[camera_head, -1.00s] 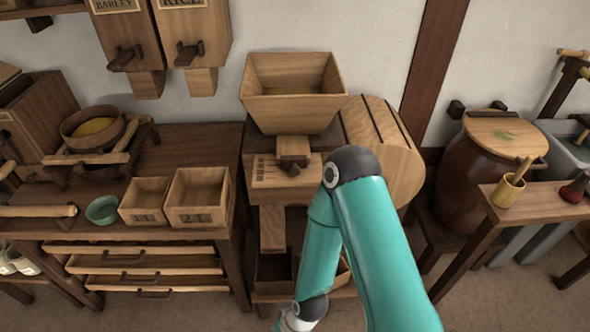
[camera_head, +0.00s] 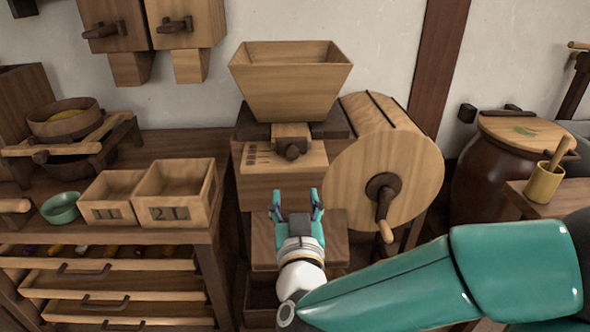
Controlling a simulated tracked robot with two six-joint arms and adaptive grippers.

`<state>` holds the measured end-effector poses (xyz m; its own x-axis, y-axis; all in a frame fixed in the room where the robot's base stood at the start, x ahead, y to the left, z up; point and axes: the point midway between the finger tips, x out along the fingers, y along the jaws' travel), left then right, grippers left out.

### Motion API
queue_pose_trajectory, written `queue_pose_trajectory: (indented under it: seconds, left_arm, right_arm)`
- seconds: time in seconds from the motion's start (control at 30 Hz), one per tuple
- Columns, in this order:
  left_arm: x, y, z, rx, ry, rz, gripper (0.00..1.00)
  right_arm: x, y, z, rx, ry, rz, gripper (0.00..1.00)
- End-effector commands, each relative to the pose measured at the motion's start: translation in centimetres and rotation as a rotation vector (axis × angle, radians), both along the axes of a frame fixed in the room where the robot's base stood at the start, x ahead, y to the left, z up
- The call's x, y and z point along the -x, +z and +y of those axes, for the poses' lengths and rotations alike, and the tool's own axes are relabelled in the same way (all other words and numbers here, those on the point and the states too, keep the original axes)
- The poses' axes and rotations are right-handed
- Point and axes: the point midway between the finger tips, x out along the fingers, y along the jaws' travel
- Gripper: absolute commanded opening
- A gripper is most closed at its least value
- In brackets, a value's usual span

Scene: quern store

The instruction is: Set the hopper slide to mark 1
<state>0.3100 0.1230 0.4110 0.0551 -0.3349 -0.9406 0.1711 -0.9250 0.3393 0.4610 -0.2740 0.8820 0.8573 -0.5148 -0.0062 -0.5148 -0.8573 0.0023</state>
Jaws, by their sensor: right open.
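The wooden hopper (camera_head: 291,80) sits on top of the mill in the middle of the view. Below it is the hopper slide (camera_head: 290,135), a small wooden block with a dark round knob (camera_head: 293,151) on its front. A scale of dark marks (camera_head: 257,156) is on the pale panel left of the knob; I cannot read any numbers. My right gripper (camera_head: 296,205) is open and empty, its teal fingers pointing up, in front of the mill and below the knob, apart from it. My left gripper is not in view.
A round wooden drum (camera_head: 387,178) with a crank handle (camera_head: 384,215) stands just right of the slide. Two small wooden boxes (camera_head: 175,195) and a green bowl (camera_head: 61,208) are on the left bench. A lidded barrel (camera_head: 490,170) and a small pot (camera_head: 543,182) are at the right.

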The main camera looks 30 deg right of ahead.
Motion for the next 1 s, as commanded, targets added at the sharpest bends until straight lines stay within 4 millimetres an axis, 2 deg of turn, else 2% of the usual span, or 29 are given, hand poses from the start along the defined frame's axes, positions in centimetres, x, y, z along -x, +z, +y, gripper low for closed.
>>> queue_pose_trajectory:
  seconds: [0.17,0.47,0.53,1.0]
  left_arm:
    - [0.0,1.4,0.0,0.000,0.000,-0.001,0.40]
    - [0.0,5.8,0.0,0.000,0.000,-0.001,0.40]
    - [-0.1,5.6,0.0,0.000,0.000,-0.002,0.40]
    - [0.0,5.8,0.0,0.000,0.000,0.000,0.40]
  right_arm:
    - [-0.2,0.8,-0.5,0.008,-0.015,-0.006,0.56]
    - [-2.1,1.0,-1.6,0.006,-0.012,0.001,0.56]
    - [-3.2,0.4,-2.4,0.000,-0.014,-0.004,0.56]
    - [-11.6,0.2,-7.5,0.001,-0.011,-0.006,0.56]
